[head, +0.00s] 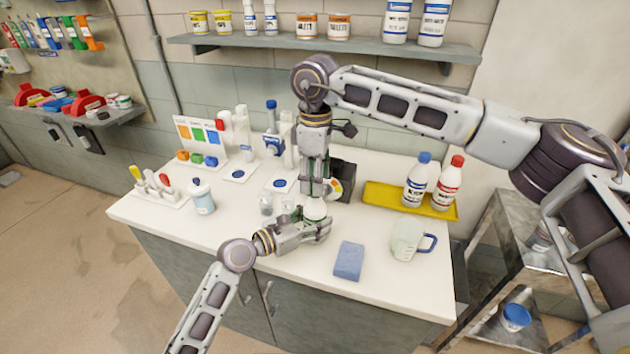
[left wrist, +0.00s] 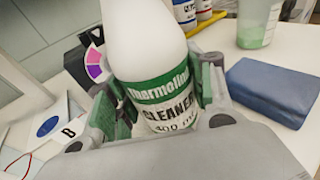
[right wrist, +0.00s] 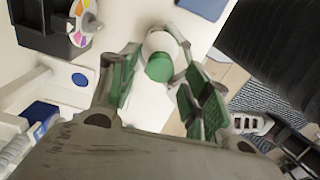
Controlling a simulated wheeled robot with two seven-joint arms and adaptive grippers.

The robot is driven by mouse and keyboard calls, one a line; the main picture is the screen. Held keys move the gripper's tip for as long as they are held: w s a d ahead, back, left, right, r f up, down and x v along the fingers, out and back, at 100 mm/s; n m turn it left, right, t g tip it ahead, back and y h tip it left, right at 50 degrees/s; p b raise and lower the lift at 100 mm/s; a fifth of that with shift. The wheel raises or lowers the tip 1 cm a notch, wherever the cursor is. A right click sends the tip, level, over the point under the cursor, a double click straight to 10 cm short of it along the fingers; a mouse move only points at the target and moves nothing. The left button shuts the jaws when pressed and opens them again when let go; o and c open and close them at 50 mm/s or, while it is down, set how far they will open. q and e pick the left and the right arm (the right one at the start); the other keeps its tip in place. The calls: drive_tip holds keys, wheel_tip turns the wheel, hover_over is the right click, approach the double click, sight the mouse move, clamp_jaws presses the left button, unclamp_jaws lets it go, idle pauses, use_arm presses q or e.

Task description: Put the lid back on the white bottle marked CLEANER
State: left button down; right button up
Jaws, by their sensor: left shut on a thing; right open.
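The white bottle (left wrist: 158,75), marked CLEANER on a green and white label, stands in the left wrist view between my left gripper's green pads. My left gripper (head: 316,228) is shut on its body from the side. In the right wrist view the white bottle (right wrist: 163,42) has the green lid (right wrist: 159,68) at its top, over the mouth. Whether the lid is fully seated cannot be told. My right gripper (right wrist: 155,97) is open, with a finger on each side of the lid. In the head view my right gripper (head: 316,190) points down above the bottle and mostly hides its top.
A blue sponge (head: 349,260) and a measuring jug (head: 409,241) lie to the right on the counter. A yellow tray (head: 380,196) holds two bottles at the back right. A black box (head: 345,172) is close behind my right gripper. The front counter is mostly clear.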

drive_tip(key=shift+r, duration=1.5)
drive_tip(key=shift+f, duration=0.1)
drive_tip(key=shift+c, duration=0.3)
